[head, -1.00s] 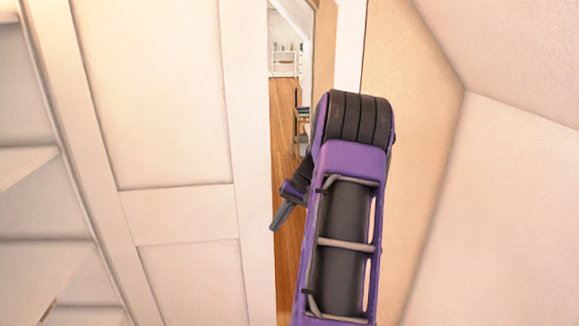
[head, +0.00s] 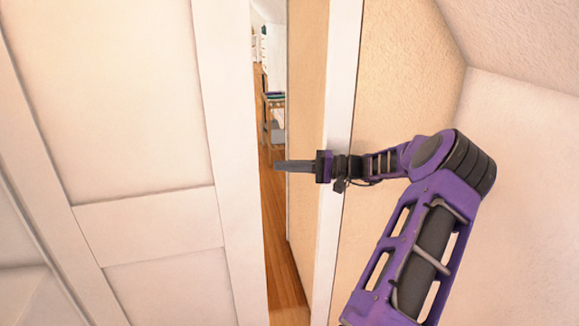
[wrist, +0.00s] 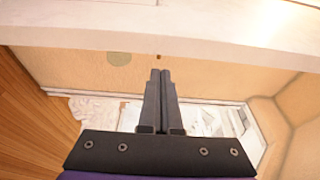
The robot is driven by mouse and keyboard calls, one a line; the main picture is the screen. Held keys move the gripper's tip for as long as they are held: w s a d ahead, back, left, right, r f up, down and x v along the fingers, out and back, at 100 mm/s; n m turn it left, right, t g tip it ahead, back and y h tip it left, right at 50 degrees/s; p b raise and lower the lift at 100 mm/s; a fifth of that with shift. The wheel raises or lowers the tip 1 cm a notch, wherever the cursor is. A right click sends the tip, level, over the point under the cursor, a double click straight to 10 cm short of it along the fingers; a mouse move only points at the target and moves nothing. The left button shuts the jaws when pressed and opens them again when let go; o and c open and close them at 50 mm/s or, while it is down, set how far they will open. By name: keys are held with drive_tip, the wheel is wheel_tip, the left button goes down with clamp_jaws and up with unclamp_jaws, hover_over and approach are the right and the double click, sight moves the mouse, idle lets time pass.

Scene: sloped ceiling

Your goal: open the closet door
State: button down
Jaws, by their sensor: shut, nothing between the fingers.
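The closet door (head: 125,110) is a white panelled door filling the left of the head view. It stands ajar, with a narrow upright gap between its right edge and the white door frame (head: 340,140). My gripper (head: 277,166) is level in this gap, fingers pointing left close to the door's edge. I cannot tell whether they touch it. In the wrist view my gripper (wrist: 160,75) has its two fingers together with nothing between them. No door handle shows.
Wooden floor (head: 285,255) and a small table with things on it (head: 272,110) show through the gap. A beige wall (head: 400,90) and a pale sloped ceiling (head: 530,40) close in the right side. In the wrist view a white board (wrist: 160,30) crosses above the fingertips.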

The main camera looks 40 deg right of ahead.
drive_tip(key=x, duration=0.6)
drive_tip(key=shift+a, duration=0.15)
